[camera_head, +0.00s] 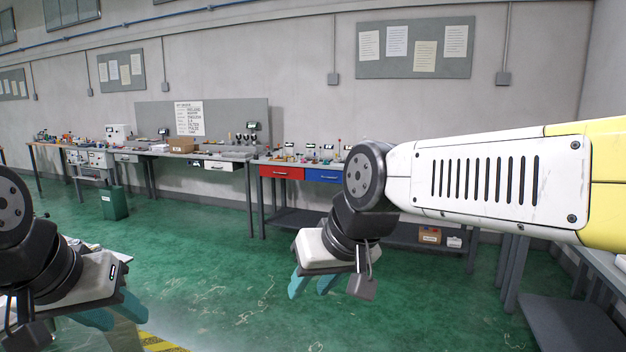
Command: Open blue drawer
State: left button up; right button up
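The blue drawer (323,176) is set under the top of a workbench at the back wall. It looks shut, and my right arm hides its right end. My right gripper (313,285) hangs in the air in front of the bench, nearer to me and lower in the picture than the drawer. Its two teal fingers stand apart with nothing between them. My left gripper (115,314) is at the lower left, far from the drawer. Its teal fingers also stand apart and look empty.
A red drawer (281,172) sits directly left of the blue one. Small items stand on the bench top. A lower shelf (290,217) runs under it. A green bin (114,203) stands at the left. Another table stands at the right edge. The green floor (215,265) ahead is clear.

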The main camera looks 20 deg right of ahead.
aim_at(311, 174)
jog(key=i+l+z, duration=0.45)
jog(key=i, duration=0.2)
jog(key=i+l+z, duration=0.4)
jog(key=i, duration=0.45)
jog(key=i+z, duration=0.4)
jog(key=i, duration=0.4)
jog(key=i+u, duration=0.15)
jog(key=i, duration=0.75)
jog(key=i+l+u, duration=0.2)
jog(key=i, duration=0.7)
jog(key=i+u, duration=0.75)
jog(key=i+l+u, duration=0.15)
jog(key=u, duration=0.25)
jog(key=i+l+u, duration=0.75)
jog(key=k+j, duration=0.05)
